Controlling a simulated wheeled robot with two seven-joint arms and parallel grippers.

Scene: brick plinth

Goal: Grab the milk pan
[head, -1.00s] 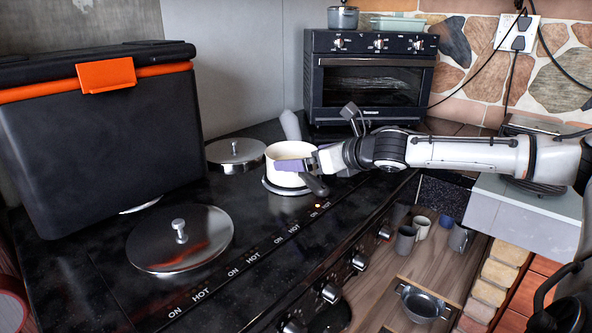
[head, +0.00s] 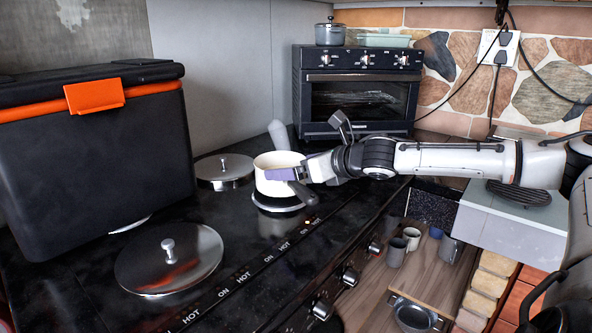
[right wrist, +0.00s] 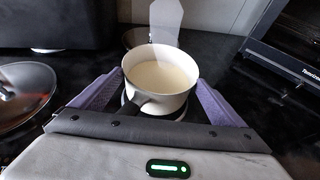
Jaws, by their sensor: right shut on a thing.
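The milk pan (head: 268,186) is a white round pan with a dark handle, over the far burner of the black stove (head: 215,267). It is upright and seems slightly raised above the burner. The right wrist view shows pale liquid inside the pan (right wrist: 160,78). My right gripper (head: 280,174) comes in from the right and is shut on the pan, with purple fingers on either side of its body. The far finger is mostly hidden by the pan in the head view. My left gripper is not in view.
A black cool box with an orange latch (head: 95,96) stands at left. Two round metal lids, near (head: 168,260) and far (head: 222,168), cover other burners. A toaster oven (head: 357,88) stands behind my right arm. Cups (head: 396,252) sit lower, right of the stove.

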